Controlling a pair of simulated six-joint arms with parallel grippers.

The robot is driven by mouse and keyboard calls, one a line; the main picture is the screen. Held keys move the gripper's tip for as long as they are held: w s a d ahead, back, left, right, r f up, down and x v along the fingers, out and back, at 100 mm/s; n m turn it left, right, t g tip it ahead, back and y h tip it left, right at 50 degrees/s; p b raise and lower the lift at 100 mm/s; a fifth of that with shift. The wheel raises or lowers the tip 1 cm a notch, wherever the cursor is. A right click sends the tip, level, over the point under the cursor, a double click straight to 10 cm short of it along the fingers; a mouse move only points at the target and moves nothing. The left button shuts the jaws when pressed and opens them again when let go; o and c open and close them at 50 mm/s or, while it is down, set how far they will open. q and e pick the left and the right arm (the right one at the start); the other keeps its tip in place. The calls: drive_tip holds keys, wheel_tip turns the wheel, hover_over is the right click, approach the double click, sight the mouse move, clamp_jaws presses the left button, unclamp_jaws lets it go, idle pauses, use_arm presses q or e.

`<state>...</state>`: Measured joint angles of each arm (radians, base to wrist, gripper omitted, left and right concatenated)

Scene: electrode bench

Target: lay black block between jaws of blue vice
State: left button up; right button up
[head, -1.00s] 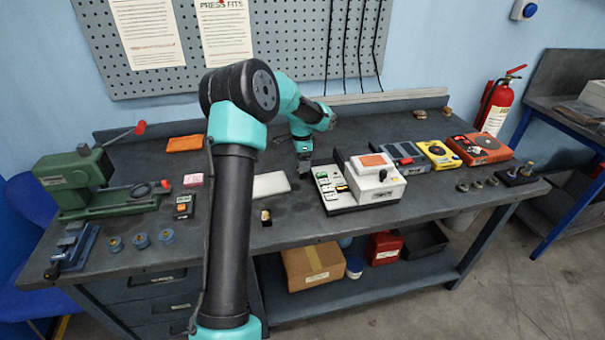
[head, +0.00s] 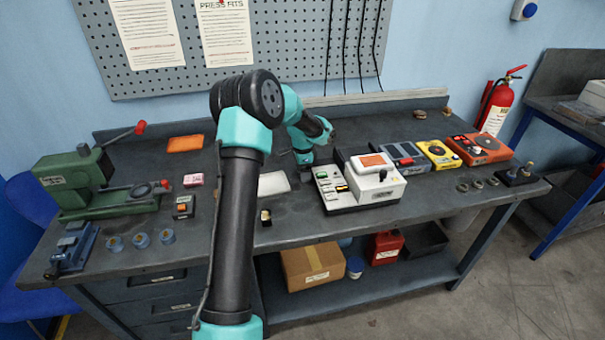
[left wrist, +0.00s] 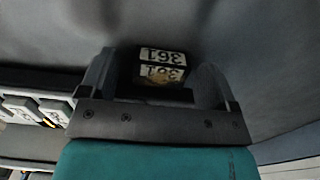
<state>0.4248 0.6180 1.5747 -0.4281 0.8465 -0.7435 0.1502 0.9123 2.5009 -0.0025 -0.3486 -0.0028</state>
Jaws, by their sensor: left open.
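A black block (left wrist: 160,68) with white "361" labels shows in the left wrist view. My left gripper (left wrist: 156,75) is open, with one finger on each side of the block; I cannot tell whether they touch it. In the head view my left gripper (head: 303,158) is low over the back middle of the bench, left of the white instrument, and the block there is hidden. The blue vice (head: 72,248) stands at the bench's front left corner. My right gripper is not in view.
A green press (head: 95,185) stands behind the vice. Several blue round pieces (head: 140,240) lie right of the vice. A switch box (head: 183,207), a pale pad (head: 272,184) and a white instrument (head: 375,180) lie further right.

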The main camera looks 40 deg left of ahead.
use_arm(q)
drive_tip(key=c, duration=1.3)
drive_tip(key=shift+o, duration=0.2)
drive_tip(key=shift+r, duration=0.15)
drive_tip(key=shift+r, duration=1.55)
drive_tip(key=shift+s+d+r, duration=0.15)
drive_tip(key=shift+s+d, duration=0.05)
drive_tip(key=r, duration=0.1)
hover_over(304, 207)
drive_tip(key=shift+r, duration=0.15)
drive_tip(key=shift+r, duration=0.1)
